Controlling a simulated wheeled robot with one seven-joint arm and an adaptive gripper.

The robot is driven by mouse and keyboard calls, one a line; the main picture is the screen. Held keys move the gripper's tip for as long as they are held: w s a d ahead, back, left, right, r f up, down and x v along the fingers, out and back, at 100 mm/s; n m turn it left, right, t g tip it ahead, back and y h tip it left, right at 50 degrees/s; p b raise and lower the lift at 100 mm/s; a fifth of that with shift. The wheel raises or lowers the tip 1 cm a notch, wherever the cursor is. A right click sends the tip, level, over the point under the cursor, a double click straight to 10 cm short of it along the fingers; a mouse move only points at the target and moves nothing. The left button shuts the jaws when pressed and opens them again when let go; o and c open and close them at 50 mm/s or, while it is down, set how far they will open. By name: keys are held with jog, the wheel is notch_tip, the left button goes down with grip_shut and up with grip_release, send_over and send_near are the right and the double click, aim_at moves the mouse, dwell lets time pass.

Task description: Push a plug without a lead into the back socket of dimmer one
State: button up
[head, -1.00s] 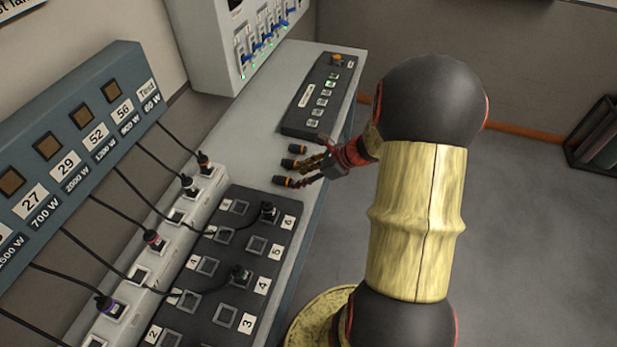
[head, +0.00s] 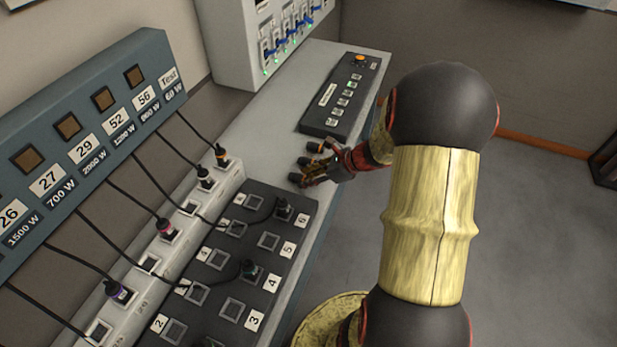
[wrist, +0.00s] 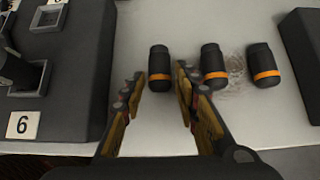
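Three short black plugs with orange bands and no leads lie on the grey bench. In the wrist view they are the left plug (wrist: 159,65), the middle plug (wrist: 212,62) and the right plug (wrist: 263,65). My gripper (wrist: 158,90) is open, its fingers on either side of the left plug's lower end. I cannot tell whether they touch it. In the head view my gripper (head: 308,172) is over the plugs. The black dimmer panel (head: 262,195) has numbered sockets in two rows. Labels 2 to 6 show; dimmer one's back socket is not in view.
Plugs with leads sit in panel sockets six (head: 283,207) and four (head: 248,268). Others stand in the white strip (head: 185,222) behind, with leads from the blue-grey box (head: 140,70). A fader desk (head: 342,95) lies beyond the loose plugs.

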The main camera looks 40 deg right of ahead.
jog(key=c, duration=0.6)
grip_shut()
jog(key=shift+r+p, duration=2.25)
jog(key=shift+r, duration=0.3)
